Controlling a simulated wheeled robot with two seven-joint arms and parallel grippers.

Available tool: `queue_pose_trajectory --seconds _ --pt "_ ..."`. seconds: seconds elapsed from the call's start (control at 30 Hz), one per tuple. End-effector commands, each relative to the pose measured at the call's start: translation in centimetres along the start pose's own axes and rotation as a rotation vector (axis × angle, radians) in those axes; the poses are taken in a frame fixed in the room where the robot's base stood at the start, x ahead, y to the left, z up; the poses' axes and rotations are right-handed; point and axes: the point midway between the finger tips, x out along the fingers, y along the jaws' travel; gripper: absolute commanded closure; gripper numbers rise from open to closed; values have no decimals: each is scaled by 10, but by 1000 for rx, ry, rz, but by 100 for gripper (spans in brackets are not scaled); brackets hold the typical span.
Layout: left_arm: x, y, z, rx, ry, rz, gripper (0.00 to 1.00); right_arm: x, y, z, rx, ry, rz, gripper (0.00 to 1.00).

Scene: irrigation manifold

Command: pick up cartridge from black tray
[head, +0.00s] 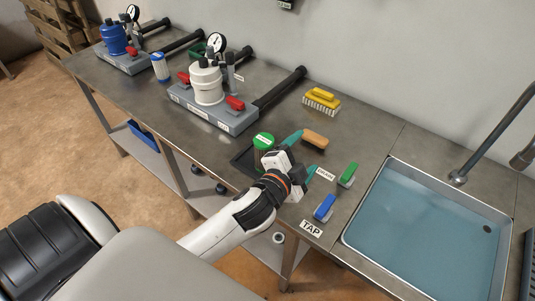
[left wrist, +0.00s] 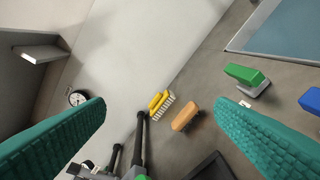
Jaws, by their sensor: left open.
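A green-topped cylinder (head: 263,141), which looks like the cartridge, stands upright at the black tray (head: 241,159). My left gripper (head: 303,153) is just to the right of it, with its teal fingers spread and nothing between them. The gripper and wrist hide part of the tray and the cylinder's lower part. In the left wrist view my left gripper (left wrist: 160,104) is open, one finger on each side. My right gripper is out of view.
A tan brush (head: 314,139), a yellow brush (head: 322,99), and green (head: 348,174) and blue (head: 324,207) handled items lie nearby. The grey manifold with a white housing (head: 206,84) stands left, a white-blue cylinder (head: 160,67) beyond. A sink (head: 430,235) is right.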

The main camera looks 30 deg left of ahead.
Motion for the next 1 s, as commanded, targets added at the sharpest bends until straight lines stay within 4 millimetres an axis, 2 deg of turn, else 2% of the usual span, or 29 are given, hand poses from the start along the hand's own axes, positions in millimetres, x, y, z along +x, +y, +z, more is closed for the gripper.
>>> queue_pose_trajectory --seconds 0.1,0.17,0.23,0.33,0.43,0.5,0.57,0.67,0.77,0.8,0.9,1.0 --pt "16 25 43 203 -194 124 22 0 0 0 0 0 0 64" --pt "20 36 71 337 -315 200 22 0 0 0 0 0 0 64" --pt "21 45 107 531 -480 298 22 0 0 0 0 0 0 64" --pt "14 41 156 864 -744 440 22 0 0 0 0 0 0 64" --pt "4 19 181 1220 -1003 547 22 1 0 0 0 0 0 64" --pt "1 -1 182 1476 -1181 592 22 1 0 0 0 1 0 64" --pt "2 -18 171 1693 -1333 602 22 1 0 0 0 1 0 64" --pt "12 -36 130 2049 -1584 546 22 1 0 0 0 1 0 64" --pt "28 -30 68 2371 -1826 373 22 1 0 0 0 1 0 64" --pt "35 -21 41 -2474 1914 -269 22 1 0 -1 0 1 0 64" --pt "45 15 -21 -2261 1797 33 22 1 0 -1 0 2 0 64" --pt "46 54 -65 -2104 1729 263 22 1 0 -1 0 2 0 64"
